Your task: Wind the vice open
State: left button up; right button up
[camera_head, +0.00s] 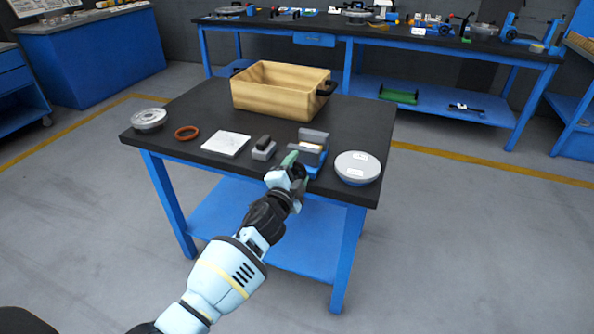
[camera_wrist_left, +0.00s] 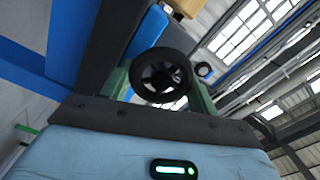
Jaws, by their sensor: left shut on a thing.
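The vice (camera_head: 313,146) stands at the front right of the black-topped table, with grey jaws and a blue body. Whether its jaws stand apart is too small to tell. My left gripper (camera_head: 295,168) is at the vice's near side, at the table's front edge. In the left wrist view, its green fingers lie on both sides of a round black handwheel (camera_wrist_left: 163,77), and the gripper is shut on it. In the head view the handwheel is mostly hidden by the gripper. My right gripper is not in view.
On the table (camera_head: 190,100) are a wooden crate (camera_head: 270,97), a flanged metal part (camera_head: 149,119), a copper-coloured ring (camera_head: 187,133), a white plate (camera_head: 226,144), a grey block with a dark top (camera_head: 263,149) and a round grey shell (camera_head: 357,168) close right of the vice.

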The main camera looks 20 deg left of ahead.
pick_arm(q)
jog(key=o, duration=0.9)
jog(key=shift+f, duration=0.15)
